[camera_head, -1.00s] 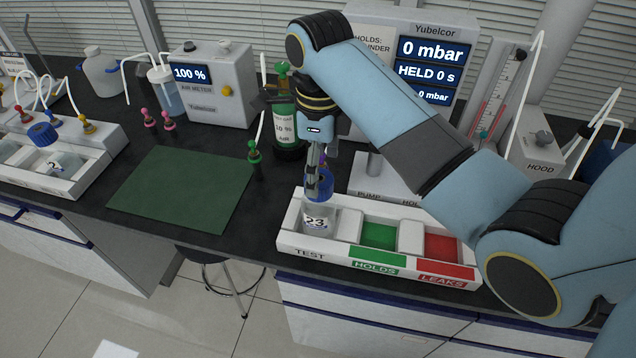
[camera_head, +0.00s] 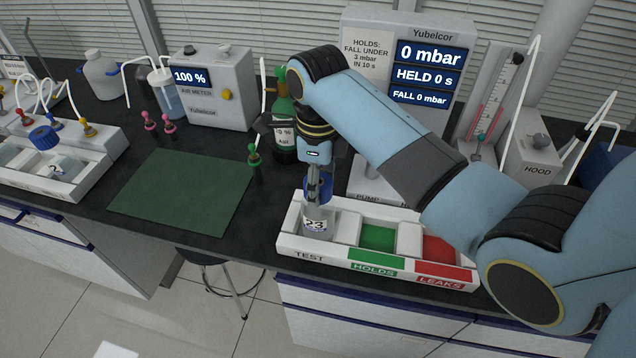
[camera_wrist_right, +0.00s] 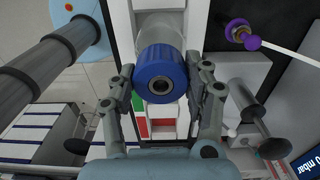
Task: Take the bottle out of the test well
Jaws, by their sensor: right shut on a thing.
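The bottle (camera_head: 318,219) is clear with a blue cap and a label that seems to read 23. It stands about upright at the TEST well, at the left end of the white tray (camera_head: 312,257). My right gripper (camera_head: 318,190) is shut on the bottle's blue cap from above. In the right wrist view the blue cap (camera_wrist_right: 161,77) sits between the two fingers. Whether the bottle's bottom is clear of the well floor cannot be told. My left gripper is not in view.
The green HOLDS well (camera_head: 379,238) and red LEAKS well (camera_head: 440,250) are empty. A green mat (camera_head: 182,191) lies bare to the left. A green gas bottle (camera_head: 284,120) stands behind my gripper. The Yubelcor meter (camera_head: 427,70) reads 0 mbar.

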